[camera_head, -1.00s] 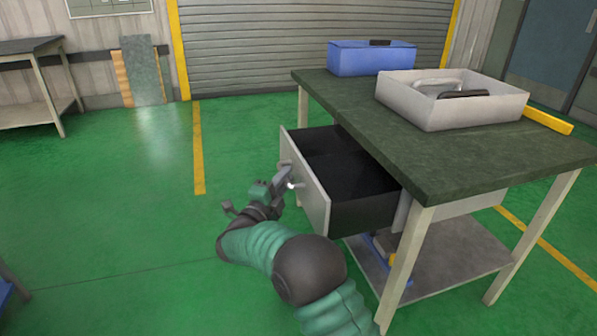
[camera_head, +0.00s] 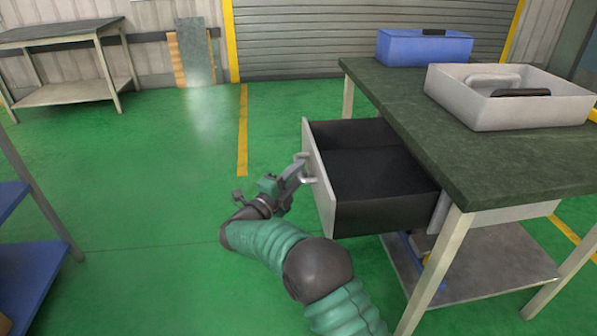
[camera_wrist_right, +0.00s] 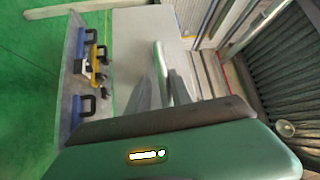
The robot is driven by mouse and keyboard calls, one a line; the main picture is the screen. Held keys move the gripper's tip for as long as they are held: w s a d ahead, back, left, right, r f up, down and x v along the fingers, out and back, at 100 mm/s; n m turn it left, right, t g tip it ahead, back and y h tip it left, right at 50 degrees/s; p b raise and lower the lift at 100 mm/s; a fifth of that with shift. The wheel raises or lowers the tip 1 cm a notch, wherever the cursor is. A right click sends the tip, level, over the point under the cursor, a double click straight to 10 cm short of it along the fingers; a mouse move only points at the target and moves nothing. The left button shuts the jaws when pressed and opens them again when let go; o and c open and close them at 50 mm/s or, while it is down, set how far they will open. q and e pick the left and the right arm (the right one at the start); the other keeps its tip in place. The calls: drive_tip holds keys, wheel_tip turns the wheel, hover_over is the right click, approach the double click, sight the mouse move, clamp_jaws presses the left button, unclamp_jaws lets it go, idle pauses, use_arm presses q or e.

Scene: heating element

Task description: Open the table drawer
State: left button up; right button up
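The table drawer (camera_head: 325,190) is pulled well out of the green-topped table (camera_head: 480,160), its dark inside showing. It has a pale front panel with a small metal handle (camera_head: 311,181). My right gripper (camera_head: 302,166) is at this handle, outside the front panel, and appears to touch it. In the right wrist view the fingers (camera_wrist_right: 167,80) point toward the pale drawer front (camera_wrist_right: 140,35). They look close together, but whether they clamp the handle or only hook it is unclear. My left gripper is not in view.
A grey tray (camera_head: 455,95) and a blue toolbox (camera_head: 400,48) stand on the table. A lower shelf (camera_head: 490,262) lies beneath. Blue shelving (camera_head: 30,275) stands at the left edge and another table (camera_head: 60,32) at the back left. The green floor left of the drawer is free.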

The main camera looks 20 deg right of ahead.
drive_tip(key=shift+o, duration=0.8)
drive_tip(key=shift+a, duration=0.1)
drive_tip(key=shift+a+r, duration=0.1)
drive_tip(key=shift+r, duration=0.1)
drive_tip(key=shift+a, duration=0.1)
drive_tip(key=p+v, duration=0.5)
drive_tip(key=v, duration=1.1)
drive_tip(key=shift+s+a+f+p, duration=0.2)
drive_tip(key=shift+a+f+p, duration=0.1)
drive_tip(key=shift+p, duration=0.1)
